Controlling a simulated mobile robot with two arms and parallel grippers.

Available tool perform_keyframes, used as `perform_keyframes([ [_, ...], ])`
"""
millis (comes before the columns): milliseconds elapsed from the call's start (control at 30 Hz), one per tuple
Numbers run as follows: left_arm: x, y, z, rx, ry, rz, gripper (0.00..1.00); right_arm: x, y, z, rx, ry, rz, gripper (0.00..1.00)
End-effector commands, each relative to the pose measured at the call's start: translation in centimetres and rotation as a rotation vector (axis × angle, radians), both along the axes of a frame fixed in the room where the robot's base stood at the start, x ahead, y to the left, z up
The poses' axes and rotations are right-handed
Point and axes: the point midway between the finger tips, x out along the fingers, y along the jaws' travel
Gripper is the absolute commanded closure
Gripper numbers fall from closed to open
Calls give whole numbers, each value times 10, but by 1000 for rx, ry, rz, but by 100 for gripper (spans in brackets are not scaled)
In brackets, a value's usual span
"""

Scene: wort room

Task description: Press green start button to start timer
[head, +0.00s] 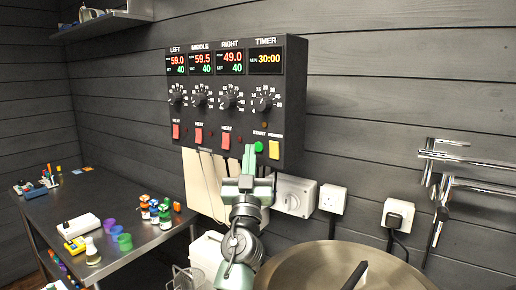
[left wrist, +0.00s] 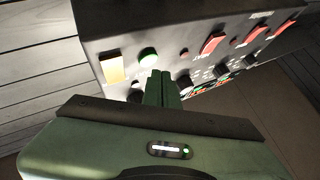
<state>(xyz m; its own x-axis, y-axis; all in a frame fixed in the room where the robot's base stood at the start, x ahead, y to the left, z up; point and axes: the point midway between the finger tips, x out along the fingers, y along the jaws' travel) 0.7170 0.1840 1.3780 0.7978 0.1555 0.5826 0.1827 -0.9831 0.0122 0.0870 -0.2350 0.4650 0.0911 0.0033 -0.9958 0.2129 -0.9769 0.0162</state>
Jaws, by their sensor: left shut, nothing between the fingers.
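The green start button (head: 258,147) is at the lower right of the black control box (head: 292,95), under the timer knob (head: 264,102). The timer display (head: 265,60) reads 30:00. My left gripper (head: 249,150) is shut and empty, with its green fingertips just left of the button in the head view. In the left wrist view the green button (left wrist: 148,56) shows just beyond and left of the shut fingertips (left wrist: 161,76). I cannot tell whether the tips touch the box; they do not cover the button. My right gripper is not in view.
A yellow power switch (head: 274,150) sits right of the button, and red heat switches (head: 226,138) sit to its left. A large round metal vessel (head: 330,262) is below. Wall sockets (head: 332,198) and a metal table (head: 150,240) with small items flank the area.

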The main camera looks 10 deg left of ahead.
Motion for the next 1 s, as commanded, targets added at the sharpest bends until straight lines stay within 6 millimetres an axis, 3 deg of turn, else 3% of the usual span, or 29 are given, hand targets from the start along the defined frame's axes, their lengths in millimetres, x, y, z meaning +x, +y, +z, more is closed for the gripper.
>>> perform_keyframes([
  [1000, 3, -1, -2, -1, -1, -1, 100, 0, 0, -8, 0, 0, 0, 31],
])
